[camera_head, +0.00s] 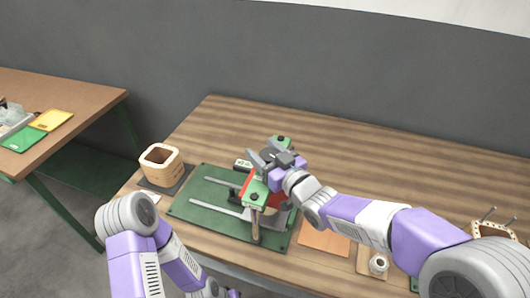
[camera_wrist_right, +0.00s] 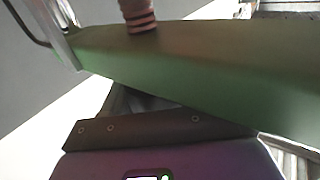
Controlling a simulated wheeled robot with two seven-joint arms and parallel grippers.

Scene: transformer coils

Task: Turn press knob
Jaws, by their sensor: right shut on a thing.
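The press stands on a green base plate (camera_head: 213,213), with green beams (camera_head: 256,193) and red parts. My right gripper (camera_head: 262,157) is at the top of the press. It is shut on the press knob, which the gripper hides in the head view. In the right wrist view a green press beam (camera_wrist_right: 200,75) crosses the picture, with a ribbed reddish-brown cylinder (camera_wrist_right: 138,14) rising from it; I cannot tell whether this is part of the knob. My left arm shows at lower left, but its gripper is not in view.
A wooden square coil form (camera_head: 161,163) stands on a dark mat left of the press. A tan sheet (camera_head: 325,240) and a small white ring-shaped part (camera_head: 378,263) lie at right. The back of the wooden table (camera_head: 340,130) is clear. A second table (camera_head: 75,90) stands at left.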

